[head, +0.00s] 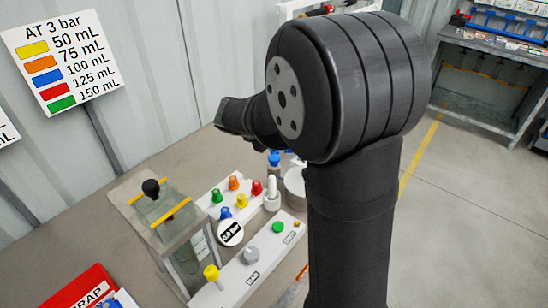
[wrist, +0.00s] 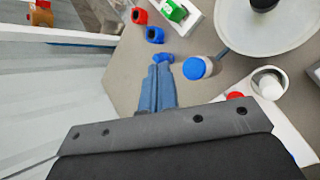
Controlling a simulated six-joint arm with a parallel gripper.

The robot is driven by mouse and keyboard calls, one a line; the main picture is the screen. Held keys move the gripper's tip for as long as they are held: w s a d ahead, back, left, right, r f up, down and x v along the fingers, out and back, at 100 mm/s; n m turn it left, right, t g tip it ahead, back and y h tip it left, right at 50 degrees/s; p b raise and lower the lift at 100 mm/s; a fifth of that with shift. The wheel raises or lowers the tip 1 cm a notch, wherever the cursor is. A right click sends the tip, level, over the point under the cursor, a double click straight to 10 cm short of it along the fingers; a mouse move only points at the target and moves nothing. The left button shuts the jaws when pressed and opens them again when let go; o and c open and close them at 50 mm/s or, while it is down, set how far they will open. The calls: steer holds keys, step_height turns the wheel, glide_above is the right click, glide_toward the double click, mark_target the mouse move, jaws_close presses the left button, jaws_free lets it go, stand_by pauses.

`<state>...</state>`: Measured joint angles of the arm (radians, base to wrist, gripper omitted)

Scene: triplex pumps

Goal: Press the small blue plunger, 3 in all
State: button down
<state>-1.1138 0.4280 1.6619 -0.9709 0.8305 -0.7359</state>
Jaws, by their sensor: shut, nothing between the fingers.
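In the wrist view my gripper (wrist: 160,65) is shut, its two blue-grey fingers side by side. A small blue piece (wrist: 163,57) shows right at the fingertips; I cannot tell whether they touch it or whether it is a plunger. In the head view a small blue knob (head: 225,213) stands on the white panel (head: 210,192) among green, orange, yellow and red ones. My gripper's fingers are hidden behind the arm there.
A glass-sided box with a black knob (head: 151,188) stands left of the panel. A white front block carries yellow (head: 211,272), grey (head: 251,255) and green (head: 278,227) knobs. A round white plate (wrist: 240,35) and white cup (wrist: 268,82) lie right of my fingers.

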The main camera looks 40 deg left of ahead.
mark_target(272, 159)
stand_by(0.8)
step_height(272, 159, up, 4)
steer(key=shift+f, duration=0.1)
stand_by(0.3)
steer(key=shift+f, duration=4.4)
steer(key=shift+f, duration=0.1)
steer(key=shift+f, duration=0.3)
